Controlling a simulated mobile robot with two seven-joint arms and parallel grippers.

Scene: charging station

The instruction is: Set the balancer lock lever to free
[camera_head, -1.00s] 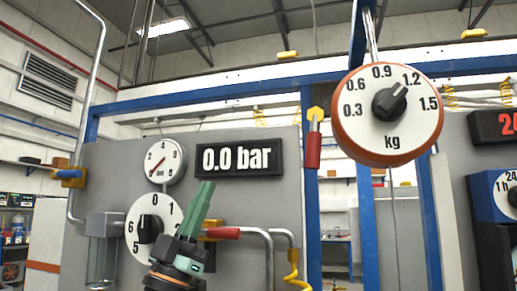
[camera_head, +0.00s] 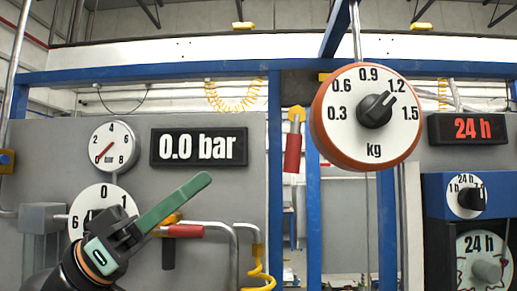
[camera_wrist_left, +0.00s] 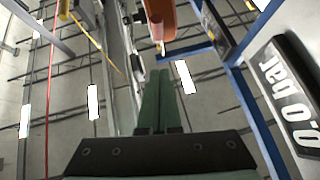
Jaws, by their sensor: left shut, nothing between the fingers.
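The round orange balancer (camera_head: 318,140) has a white kg dial whose black knob (camera_head: 375,110) points near 1.2. A lever with a red grip (camera_head: 292,152) hangs straight down from a yellow pivot (camera_head: 295,113), just left of the balancer by the blue post. I take it to be the lock lever; no free or lock label is readable. My left gripper (camera_head: 206,178), with green fingers, is shut and empty. It points up and right, left of the lever and apart from it. In the left wrist view the shut fingers (camera_wrist_left: 157,90) point towards the orange balancer (camera_wrist_left: 160,18). My right gripper is not in view.
A grey panel behind my gripper carries a pressure gauge (camera_head: 112,146), a 0.0 bar display (camera_head: 199,147) and a partly hidden dial (camera_head: 105,198). A red-handled valve (camera_head: 183,231) and pipe (camera_head: 236,250) are below the fingers. Blue timer units (camera_head: 435,197) stand at right.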

